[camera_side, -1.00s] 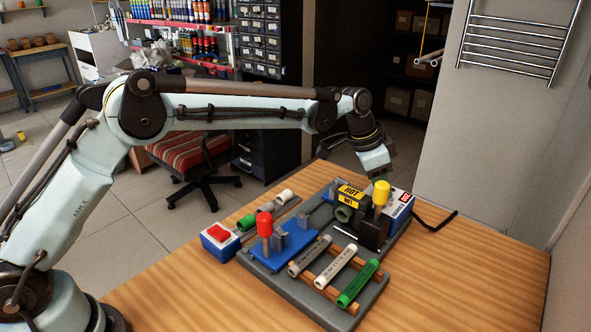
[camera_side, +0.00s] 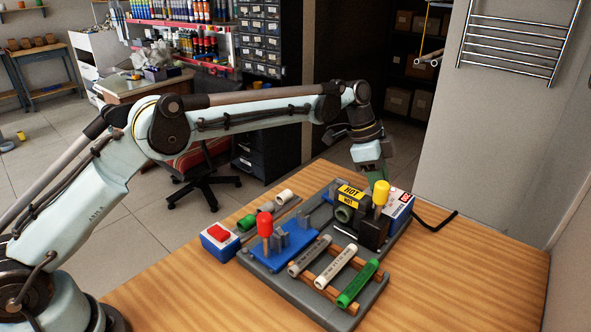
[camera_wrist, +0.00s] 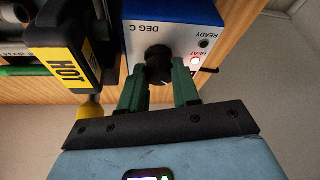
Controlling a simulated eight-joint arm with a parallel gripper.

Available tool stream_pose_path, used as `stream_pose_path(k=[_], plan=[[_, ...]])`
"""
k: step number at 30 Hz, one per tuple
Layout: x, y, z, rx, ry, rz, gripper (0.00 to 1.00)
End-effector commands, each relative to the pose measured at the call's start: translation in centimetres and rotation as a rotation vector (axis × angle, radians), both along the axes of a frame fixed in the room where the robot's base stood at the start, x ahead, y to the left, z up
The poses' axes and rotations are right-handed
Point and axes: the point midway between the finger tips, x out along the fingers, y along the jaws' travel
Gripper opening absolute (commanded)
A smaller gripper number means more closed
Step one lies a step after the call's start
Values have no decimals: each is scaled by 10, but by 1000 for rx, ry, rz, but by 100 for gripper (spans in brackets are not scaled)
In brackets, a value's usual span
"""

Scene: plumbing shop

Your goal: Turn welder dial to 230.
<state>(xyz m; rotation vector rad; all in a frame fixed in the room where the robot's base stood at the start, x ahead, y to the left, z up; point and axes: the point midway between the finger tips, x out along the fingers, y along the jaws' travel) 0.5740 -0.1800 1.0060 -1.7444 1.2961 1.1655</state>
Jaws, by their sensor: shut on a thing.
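The welder's control box (camera_wrist: 190,12), blue and white, is marked DEG C, READY and HEAT. It also shows in the side view (camera_side: 400,206) at the back right of the grey base. Its black dial (camera_wrist: 158,60) sits between the two green fingers of my gripper (camera_wrist: 159,75), which is shut on it. A white pointer mark shows on the dial; its number is too hidden to read. The HEAT lamp glows red; the READY lamp looks dark. In the side view my gripper (camera_side: 380,178) points down at the box, partly behind the welder.
The black welder head with the yellow HOT label (camera_wrist: 66,68) and yellow handle (camera_side: 382,192) stands close left of my gripper. A red-handled blue clamp (camera_side: 290,243) and several pipes on wooden rails stand nearer. The table front is clear.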

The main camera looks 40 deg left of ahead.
Motion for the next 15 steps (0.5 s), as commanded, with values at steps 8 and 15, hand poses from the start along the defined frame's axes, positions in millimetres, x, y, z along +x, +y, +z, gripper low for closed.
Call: stream_pose_path(k=[8, 15], plan=[[1, 0, 1, -1, 1, -130, 1], [1, 0, 1, -2, 2, -172, 1]])
